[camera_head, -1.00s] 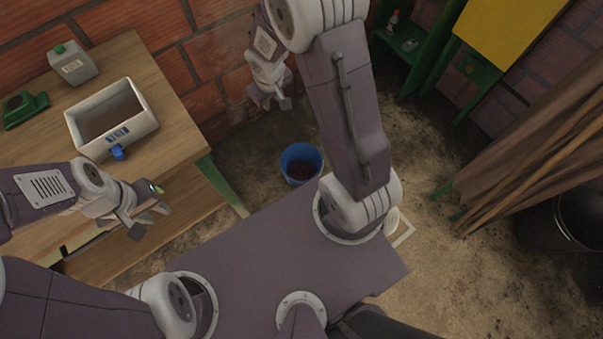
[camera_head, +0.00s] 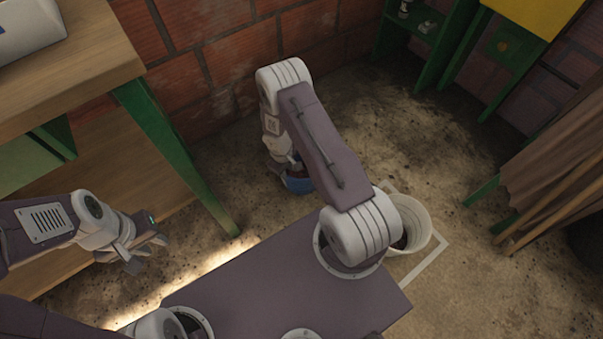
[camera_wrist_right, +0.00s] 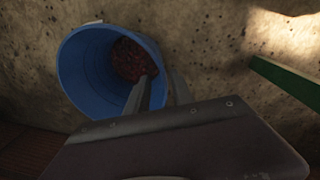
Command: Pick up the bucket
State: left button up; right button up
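The blue bucket (camera_head: 298,185) stands on the dirt floor, partly hidden behind my right arm. In the right wrist view the blue bucket (camera_wrist_right: 85,75) shows its open mouth, with dark red contents (camera_wrist_right: 130,60) inside. My right gripper (camera_wrist_right: 160,80) is at its rim, one finger over the inside and the other on the outer side. A gap shows between the fingers, with blue wall between them. In the head view my right gripper (camera_head: 286,170) is low at the bucket. My left gripper (camera_head: 145,248) is open and empty, away from the bucket.
A white bucket (camera_head: 421,232) stands on the floor right of my base. A wooden table (camera_head: 75,80) with green legs (camera_head: 170,150) is at the left. A brick wall (camera_head: 220,55) is behind. Brown cloth (camera_head: 555,160) and poles are at the right.

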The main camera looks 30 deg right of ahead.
aim_at(289, 181)
jog(key=f+b, duration=0.2)
jog(key=f, duration=0.1)
jog(key=f+b, duration=0.2)
jog(key=f, duration=0.1)
jog(key=f+b, duration=0.2)
jog(key=f, duration=0.1)
jog(key=shift+w+d, duration=0.2)
jog(key=shift+d, duration=0.2)
jog(key=shift+r, duration=0.2)
grip_shut()
dwell(0.6)
